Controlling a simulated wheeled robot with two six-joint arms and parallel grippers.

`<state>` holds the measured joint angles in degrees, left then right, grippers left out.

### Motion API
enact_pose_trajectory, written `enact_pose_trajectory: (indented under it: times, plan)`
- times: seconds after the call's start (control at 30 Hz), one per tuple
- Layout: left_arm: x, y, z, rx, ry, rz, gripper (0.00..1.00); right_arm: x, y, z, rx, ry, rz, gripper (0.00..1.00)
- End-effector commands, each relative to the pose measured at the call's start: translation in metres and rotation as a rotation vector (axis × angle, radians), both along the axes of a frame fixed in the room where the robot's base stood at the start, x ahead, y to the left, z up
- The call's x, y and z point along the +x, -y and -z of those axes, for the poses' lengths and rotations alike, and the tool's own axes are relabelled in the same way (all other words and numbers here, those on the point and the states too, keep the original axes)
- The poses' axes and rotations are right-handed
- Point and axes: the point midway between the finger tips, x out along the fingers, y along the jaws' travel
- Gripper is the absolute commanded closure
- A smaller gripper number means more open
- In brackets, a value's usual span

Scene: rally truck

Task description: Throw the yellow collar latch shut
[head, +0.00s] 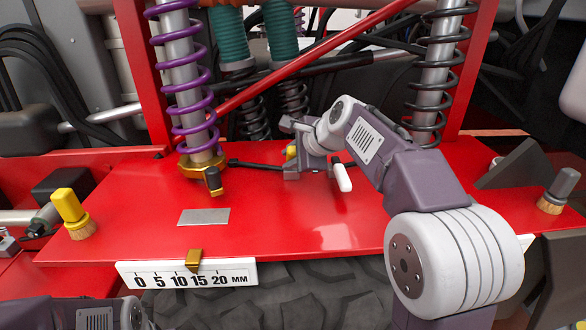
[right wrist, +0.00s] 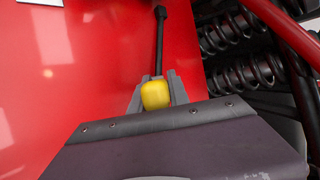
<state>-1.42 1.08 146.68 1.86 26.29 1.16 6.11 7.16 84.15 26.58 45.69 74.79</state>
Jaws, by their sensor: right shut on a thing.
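In the head view, a gold collar (head: 203,166) sits around the foot of the purple spring. A thin dark lever (head: 258,166) runs right from beside the collar to a yellow knob (head: 291,152). My right gripper (head: 303,168) is shut on the yellow knob, and its wrist hides part of it. In the right wrist view the yellow knob (right wrist: 155,94) lies between the grey fingers, with the dark lever (right wrist: 159,45) leading away over the red plate. A short dark peg with a gold end (head: 213,180) stands at the collar's front. My left gripper is out of view.
A white-handled part (head: 342,177) is close right of my right gripper. The purple spring (head: 183,85) and a red diagonal bar (head: 305,62) rise behind. A scale (head: 190,274) with a gold pointer is at the plate's front edge.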

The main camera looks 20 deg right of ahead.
Motion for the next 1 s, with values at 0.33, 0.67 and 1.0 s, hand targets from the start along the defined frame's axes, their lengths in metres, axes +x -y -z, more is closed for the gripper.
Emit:
enact_pose_trajectory:
  times: [0.33,0.67,1.0]
  plan:
    - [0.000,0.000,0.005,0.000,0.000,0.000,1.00,-0.002,-0.003,0.006,0.002,0.000,-0.007,1.00]
    - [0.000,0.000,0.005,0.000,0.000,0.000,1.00,-0.002,-0.002,0.004,0.000,0.004,-0.005,0.56]
    - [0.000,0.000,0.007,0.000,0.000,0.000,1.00,-0.013,0.003,-0.009,-0.003,0.013,-0.001,0.56]
